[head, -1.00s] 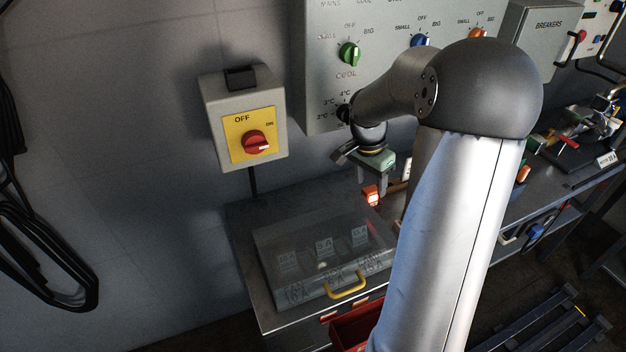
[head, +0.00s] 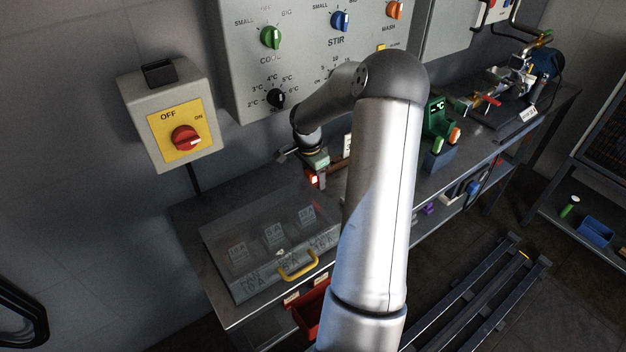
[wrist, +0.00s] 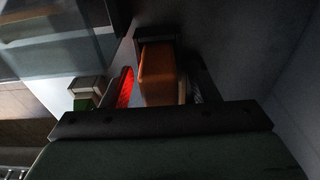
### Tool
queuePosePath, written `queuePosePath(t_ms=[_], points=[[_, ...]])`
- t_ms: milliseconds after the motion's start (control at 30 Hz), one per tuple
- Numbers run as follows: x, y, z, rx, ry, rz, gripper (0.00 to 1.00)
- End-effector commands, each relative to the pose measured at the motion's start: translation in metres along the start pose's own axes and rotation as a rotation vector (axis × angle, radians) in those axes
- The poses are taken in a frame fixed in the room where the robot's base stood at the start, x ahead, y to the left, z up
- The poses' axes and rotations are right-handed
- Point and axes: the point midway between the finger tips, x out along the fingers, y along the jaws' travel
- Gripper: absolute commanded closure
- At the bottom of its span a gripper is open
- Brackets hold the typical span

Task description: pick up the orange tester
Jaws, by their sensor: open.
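The orange tester (wrist: 158,75) shows in the wrist view as an orange block with a dark part at its far end. My gripper (wrist: 165,84) is open, with one finger on each side of the block. The left finger's inner face looks lit red. I cannot tell whether either finger touches the block. In the head view, the tester (head: 314,180) is a small orange-red patch at my gripper (head: 318,174), above the bench by the wall. My own arm hides part of that area.
A clear-lidded box with a yellow handle (head: 298,265) sits on the bench (head: 190,225) just in front. A red bin (head: 311,310) is below the bench edge. A switch box (head: 170,118) and control panel (head: 300,75) are on the wall. A green device (head: 437,120) stands farther right.

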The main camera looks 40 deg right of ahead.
Motion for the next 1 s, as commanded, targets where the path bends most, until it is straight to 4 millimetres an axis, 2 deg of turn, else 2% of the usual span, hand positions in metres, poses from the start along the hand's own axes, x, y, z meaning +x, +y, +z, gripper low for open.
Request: queuePosePath(t_ms=[133, 167, 333, 667, 767, 1000], points=[[0.0, 0.0, 0.0, 0.0, 0.0, 0.0, 0.45], [0.0, 0.0, 0.0, 0.0, 0.0, 0.0, 0.48], [0.0, 0.0, 0.0, 0.0, 0.0, 0.0, 0.95], [-0.004, 0.0, -0.001, 0.001, 0.001, 0.0, 0.95], [-0.017, 0.0, -0.003, 0.001, 0.004, -0.001, 0.95], [-0.065, -0.001, -0.009, 0.001, 0.004, -0.003, 0.95]])
